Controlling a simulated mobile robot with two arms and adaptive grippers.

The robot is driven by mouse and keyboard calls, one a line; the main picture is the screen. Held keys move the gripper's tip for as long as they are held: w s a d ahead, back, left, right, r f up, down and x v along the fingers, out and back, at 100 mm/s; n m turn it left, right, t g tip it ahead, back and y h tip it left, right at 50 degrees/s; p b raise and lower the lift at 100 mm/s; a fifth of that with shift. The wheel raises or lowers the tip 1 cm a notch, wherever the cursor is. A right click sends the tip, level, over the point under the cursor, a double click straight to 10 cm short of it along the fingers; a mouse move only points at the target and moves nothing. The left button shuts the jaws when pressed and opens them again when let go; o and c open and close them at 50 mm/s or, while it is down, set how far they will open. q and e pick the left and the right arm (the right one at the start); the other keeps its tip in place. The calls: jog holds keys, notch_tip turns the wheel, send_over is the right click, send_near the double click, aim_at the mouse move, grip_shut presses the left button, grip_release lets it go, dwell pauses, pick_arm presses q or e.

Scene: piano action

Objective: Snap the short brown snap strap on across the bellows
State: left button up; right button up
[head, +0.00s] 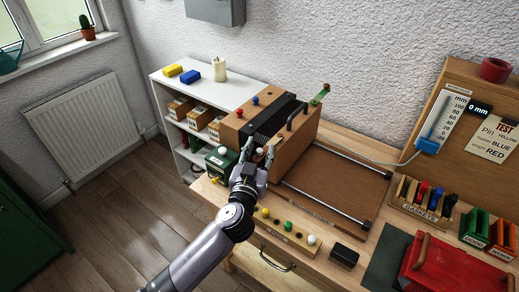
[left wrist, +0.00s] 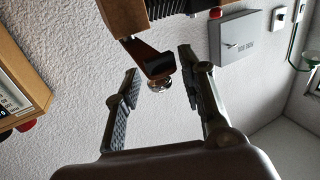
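The black ribbed bellows (head: 275,117) sits between the wooden blocks of the piano action model (head: 293,150) in the head view. Its dark folds (left wrist: 172,8) show at the top of the left wrist view. A short brown strap (left wrist: 150,58) with a shiny round snap (left wrist: 160,84) sticks out from the wooden part beside the bellows. My left gripper (head: 259,153) is at the block's front face. In the left wrist view its fingers (left wrist: 158,66) are open, apart on either side of the strap's end. I cannot tell whether either finger touches the strap. My right gripper is not in view.
A wooden board with colored knobs (head: 289,235) and a black box (head: 344,256) lie in front. Metal rails (head: 325,202) run right of the model. A gaskets rack (head: 420,210) and red case (head: 455,265) stand further right. A white shelf (head: 205,90) is behind left.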

pick_arm(q)
jog(key=shift+c, duration=0.3)
grip_shut()
dwell(0.5)
